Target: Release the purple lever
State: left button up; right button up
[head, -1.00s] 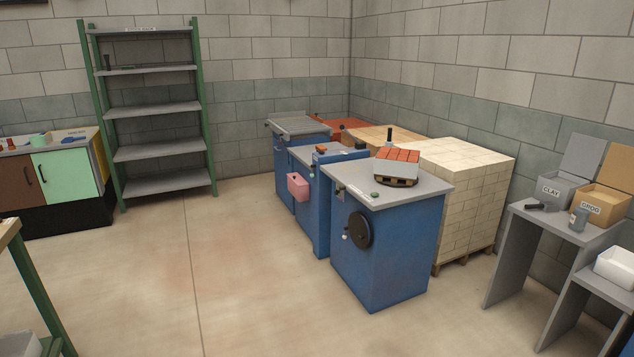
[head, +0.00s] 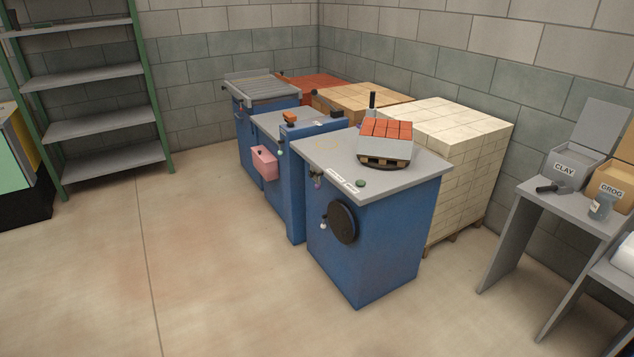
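Neither of my grippers is in view. Several blue machine cabinets stand in a row ahead of me. The nearest cabinet (head: 370,265) has a grey top with a small pallet of red bricks (head: 386,132) on it. Its left side carries a black round wheel (head: 342,222) and a white knob (head: 323,226). A small purplish part (head: 317,183) sits under the left edge of its top; it is too small to tell whether it is the purple lever or how it is set. A pink box (head: 264,162) hangs on the middle cabinet.
A stack of cream bricks (head: 465,160) stands behind the nearest cabinet. A grey bench (head: 520,225) with clay (head: 568,165) and grog (head: 612,190) bins is at the right. A green-framed shelf (head: 105,120) stands at the left. The floor (head: 200,275) in front is clear.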

aim_at(318, 185)
jog(key=i+u, duration=0.15)
jog(key=i, duration=0.75)
jog(key=i+u, duration=0.2)
jog(key=i, duration=0.7)
